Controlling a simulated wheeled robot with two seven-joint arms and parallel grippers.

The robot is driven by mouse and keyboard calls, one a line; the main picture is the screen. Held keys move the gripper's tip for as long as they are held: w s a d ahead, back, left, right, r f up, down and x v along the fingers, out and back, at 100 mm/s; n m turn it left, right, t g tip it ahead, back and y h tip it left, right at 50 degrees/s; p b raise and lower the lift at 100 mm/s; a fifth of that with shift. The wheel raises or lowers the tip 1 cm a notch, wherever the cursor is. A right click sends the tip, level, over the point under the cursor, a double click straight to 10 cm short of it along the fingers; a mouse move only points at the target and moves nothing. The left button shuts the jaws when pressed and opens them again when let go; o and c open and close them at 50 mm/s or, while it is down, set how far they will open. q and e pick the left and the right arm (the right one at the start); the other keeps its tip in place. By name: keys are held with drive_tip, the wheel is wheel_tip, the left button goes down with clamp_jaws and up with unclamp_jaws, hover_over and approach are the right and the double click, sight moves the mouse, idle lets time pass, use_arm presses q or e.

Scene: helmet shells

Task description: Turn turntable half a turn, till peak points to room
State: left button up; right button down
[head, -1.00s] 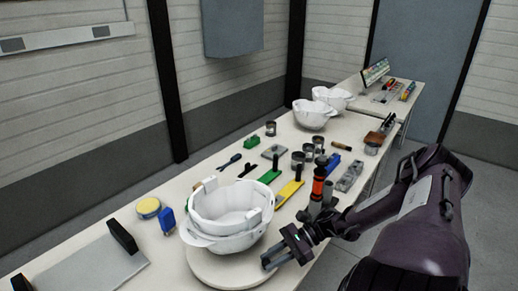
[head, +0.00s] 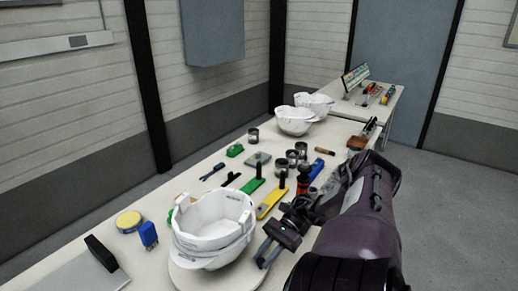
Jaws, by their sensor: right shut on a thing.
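A round pale turntable (head: 188,283) lies at the near end of the long table, its front cut off by the picture's lower edge. A white helmet shell (head: 215,215) sits on it, open side up, with layered rims. Its lower lip juts to the near left; I cannot tell surely that this is the peak. My right gripper (head: 264,254) is at the turntable's right edge, beside the shell, with its fingers shut on the turntable's edge. The exact contact is too small to make out. My left gripper is not in view.
A blue item (head: 148,234), a yellow-topped round tin (head: 129,221) and a grey plate with a black handle (head: 102,253) lie left. Green (head: 252,188) and yellow (head: 271,203) tools, cans and more white shells (head: 294,121) stand behind. Free floor is at right.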

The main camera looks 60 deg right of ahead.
idle(0.5)
drive_tip(key=c, duration=1.3)
unclamp_jaws()
drive_tip(key=shift+o, duration=0.2)
